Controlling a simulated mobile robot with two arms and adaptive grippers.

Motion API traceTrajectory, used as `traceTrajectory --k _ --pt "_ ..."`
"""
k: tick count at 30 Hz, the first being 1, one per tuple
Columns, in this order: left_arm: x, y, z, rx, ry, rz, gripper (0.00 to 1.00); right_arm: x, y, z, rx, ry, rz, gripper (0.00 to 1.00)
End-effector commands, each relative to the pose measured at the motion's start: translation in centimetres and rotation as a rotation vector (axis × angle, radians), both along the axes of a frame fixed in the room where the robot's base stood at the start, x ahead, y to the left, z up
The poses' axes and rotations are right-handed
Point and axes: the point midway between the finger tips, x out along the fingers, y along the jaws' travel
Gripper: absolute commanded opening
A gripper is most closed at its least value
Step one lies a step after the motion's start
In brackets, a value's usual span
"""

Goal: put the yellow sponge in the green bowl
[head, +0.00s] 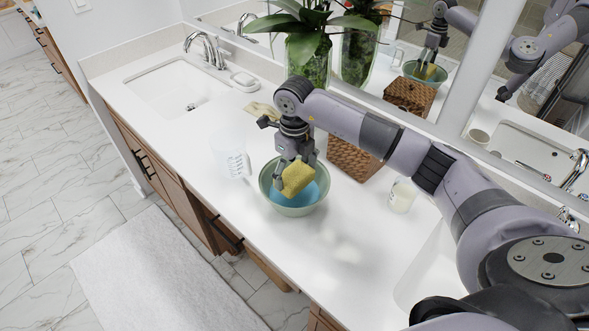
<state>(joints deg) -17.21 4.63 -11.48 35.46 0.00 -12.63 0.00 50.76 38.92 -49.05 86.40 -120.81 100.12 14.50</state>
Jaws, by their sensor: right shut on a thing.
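The yellow sponge (298,179) is in the jaws of my right gripper (292,163), which points down over the counter. The gripper is shut on it. The green bowl (271,202) stands on the white counter, with blue inside it. The sponge appears over the bowl's opening, partly below the far rim in the picture; I cannot tell whether it touches the inside. My gripper and the sponge hide part of the bowl's far rim. My left gripper is not in view.
A clear measuring cup (229,156) stands left of the bowl. A woven basket (352,158), a small jar (402,196) and a plant in a glass vase (309,62) stand behind and right. A folded cloth (262,111) lies behind. The counter's front edge is near the bowl.

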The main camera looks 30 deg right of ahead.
Motion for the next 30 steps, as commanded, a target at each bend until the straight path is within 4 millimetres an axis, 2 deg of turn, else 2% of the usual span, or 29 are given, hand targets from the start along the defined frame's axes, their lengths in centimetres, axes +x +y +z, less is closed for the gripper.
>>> traceTrajectory --k 1,2,9,30 --pt "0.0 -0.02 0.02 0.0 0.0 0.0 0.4 0.0 0.01 0.02 0.0 0.0 0.0 0.64" --pt "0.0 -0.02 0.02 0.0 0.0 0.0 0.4 -0.01 0.01 0.01 0.0 0.0 0.0 0.83" --pt "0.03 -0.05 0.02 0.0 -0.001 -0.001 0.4 -0.02 0.0 0.01 0.0 0.001 0.0 0.99" --pt "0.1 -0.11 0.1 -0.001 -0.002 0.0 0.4 -0.02 -0.02 0.12 0.0 0.0 0.0 1.0"
